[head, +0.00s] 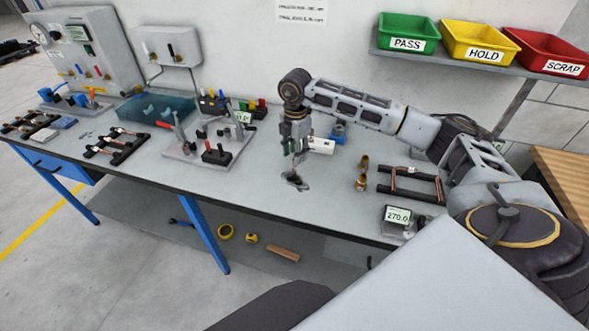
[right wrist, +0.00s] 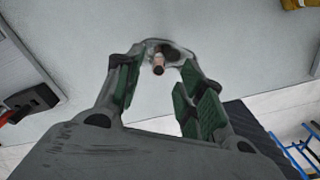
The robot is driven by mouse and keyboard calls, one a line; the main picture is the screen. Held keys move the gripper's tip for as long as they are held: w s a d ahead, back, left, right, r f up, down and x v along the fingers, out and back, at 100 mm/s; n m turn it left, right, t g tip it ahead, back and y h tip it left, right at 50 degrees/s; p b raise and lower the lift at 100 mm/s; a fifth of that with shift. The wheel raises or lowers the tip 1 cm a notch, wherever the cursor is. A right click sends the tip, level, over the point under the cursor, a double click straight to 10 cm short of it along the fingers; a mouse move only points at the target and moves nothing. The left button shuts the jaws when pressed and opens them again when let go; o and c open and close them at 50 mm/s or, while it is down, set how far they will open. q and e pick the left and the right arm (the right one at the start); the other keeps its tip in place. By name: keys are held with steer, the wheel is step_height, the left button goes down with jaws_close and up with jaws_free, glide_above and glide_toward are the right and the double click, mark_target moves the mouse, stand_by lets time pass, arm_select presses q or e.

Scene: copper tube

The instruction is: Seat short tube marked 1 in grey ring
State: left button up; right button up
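A small grey fitting (head: 296,182) sits on the bench near its front edge; I take it to be the grey ring. A short copper-coloured tube end (right wrist: 158,67) shows beside a dark round opening in the right wrist view, just beyond my fingertips. I cannot read a mark on it or tell how deep it sits in the ring. My right gripper (head: 297,160) points down above the fitting. Its green-padded fingers (right wrist: 158,88) stand apart, with a clear gap and nothing between the pads. My left gripper is not in view.
Brass fittings (head: 361,182) and a black rack with bent copper tube (head: 412,185) lie right of the gripper. A scale (head: 397,218) stands at the front. A clamp fixture (head: 208,147) and tube racks (head: 117,147) are left. Bench between fixture and gripper is clear.

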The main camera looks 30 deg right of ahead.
mark_target(295, 169)
steer(key=shift+a+f+p, duration=0.1)
steer(key=shift+f+p, duration=0.4)
steer(key=shift+f, duration=1.7)
jaws_close()
